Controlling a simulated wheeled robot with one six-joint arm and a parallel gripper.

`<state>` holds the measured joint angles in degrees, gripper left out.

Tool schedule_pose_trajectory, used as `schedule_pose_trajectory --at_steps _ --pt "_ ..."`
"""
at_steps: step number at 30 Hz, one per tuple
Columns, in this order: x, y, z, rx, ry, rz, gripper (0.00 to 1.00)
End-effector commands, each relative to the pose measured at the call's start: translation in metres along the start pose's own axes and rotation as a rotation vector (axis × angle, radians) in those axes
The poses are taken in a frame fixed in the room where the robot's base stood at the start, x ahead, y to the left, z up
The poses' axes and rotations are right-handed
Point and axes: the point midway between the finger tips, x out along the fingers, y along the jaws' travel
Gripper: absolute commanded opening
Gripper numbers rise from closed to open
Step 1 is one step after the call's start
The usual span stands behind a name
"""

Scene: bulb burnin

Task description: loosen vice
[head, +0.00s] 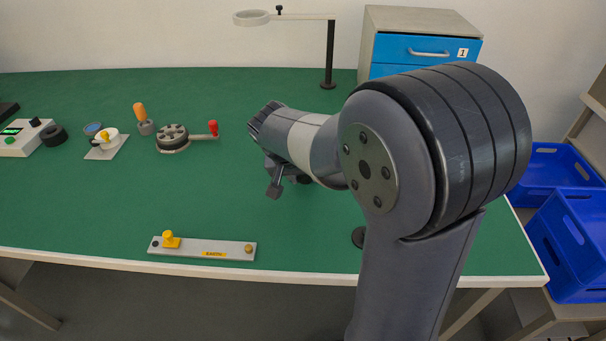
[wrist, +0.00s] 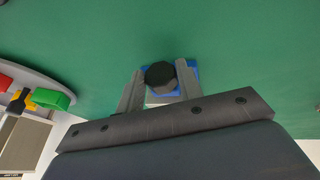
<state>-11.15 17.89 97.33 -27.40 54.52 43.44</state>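In the wrist view, a round black knob (wrist: 160,74) shows in front of a small blue block (wrist: 194,70) with a pale strip below it. It looks like the vice, but I cannot be sure. My gripper (wrist: 159,78) has a grey finger on each side of the knob, with the fingers apart. The gaps are too small to tell whether the fingers touch it. In the head view my gripper (head: 287,182) is low over the middle of the green table, and my arm hides much of what is around and behind it. No vice shows clearly there.
A grey bar (head: 205,249) lies at the front edge. A magnifier lamp (head: 328,60) and drawer cabinet (head: 395,48) stand behind.

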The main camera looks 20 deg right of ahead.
Motion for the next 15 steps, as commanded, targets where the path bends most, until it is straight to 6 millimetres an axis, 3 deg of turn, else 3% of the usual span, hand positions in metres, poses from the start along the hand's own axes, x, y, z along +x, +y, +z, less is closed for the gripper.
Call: schedule_pose_trajectory --at_steps 8,15 --pt "-0.0002 0.0 0.0 0.0 0.0 0.0 0.11" --pt "0.0015 -0.0035 0.001 -0.037 0.002 0.078 0.11"
